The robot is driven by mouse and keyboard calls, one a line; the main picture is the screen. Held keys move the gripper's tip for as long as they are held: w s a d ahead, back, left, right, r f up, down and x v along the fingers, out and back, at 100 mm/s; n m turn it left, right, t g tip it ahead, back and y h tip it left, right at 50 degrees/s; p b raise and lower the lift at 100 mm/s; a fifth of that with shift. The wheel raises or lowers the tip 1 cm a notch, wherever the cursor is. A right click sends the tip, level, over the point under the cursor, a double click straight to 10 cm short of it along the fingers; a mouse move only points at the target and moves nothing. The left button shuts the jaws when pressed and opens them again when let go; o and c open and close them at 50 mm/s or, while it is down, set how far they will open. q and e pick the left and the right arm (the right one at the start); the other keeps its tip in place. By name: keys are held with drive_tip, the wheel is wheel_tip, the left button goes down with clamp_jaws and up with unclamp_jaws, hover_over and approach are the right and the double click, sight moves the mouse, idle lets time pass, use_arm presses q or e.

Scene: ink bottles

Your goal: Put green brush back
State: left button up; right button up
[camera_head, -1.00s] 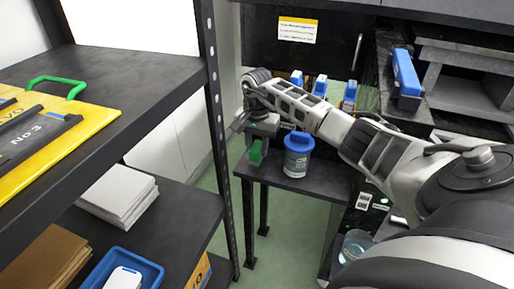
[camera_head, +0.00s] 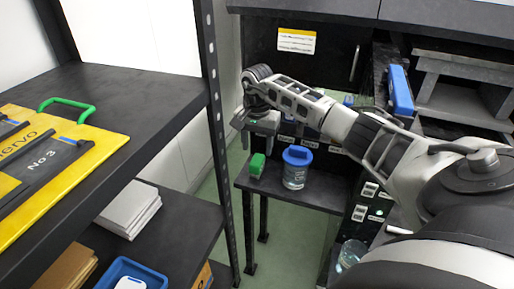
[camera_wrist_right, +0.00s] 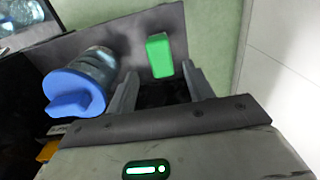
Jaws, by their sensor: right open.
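A green block-like object, which looks like the green brush (camera_head: 257,165), stands at the left edge of a small dark table (camera_head: 318,192). It also shows in the right wrist view (camera_wrist_right: 158,55), just beyond and between my finger tips. My right gripper (camera_head: 260,134) hangs above the green brush. In the right wrist view the gripper (camera_wrist_right: 164,82) has its two fingers spread, with nothing held between them. The green brush looks apart from the fingers. My left gripper is not in view.
A clear jar with a blue lid (camera_head: 297,168) stands right of the green brush, close to my fingers. A dark shelf rack (camera_head: 150,95) with a yellow board (camera_head: 50,165) stands at the left. A blue item (camera_head: 401,90) lies on a ledge at the right.

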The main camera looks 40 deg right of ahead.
sight(257, 160)
wheel_tip(257, 160, up, 7)
drive_tip(key=p, duration=0.3)
drive_tip(key=shift+f+p, duration=0.15)
drive_tip(key=shift+p, duration=0.15)
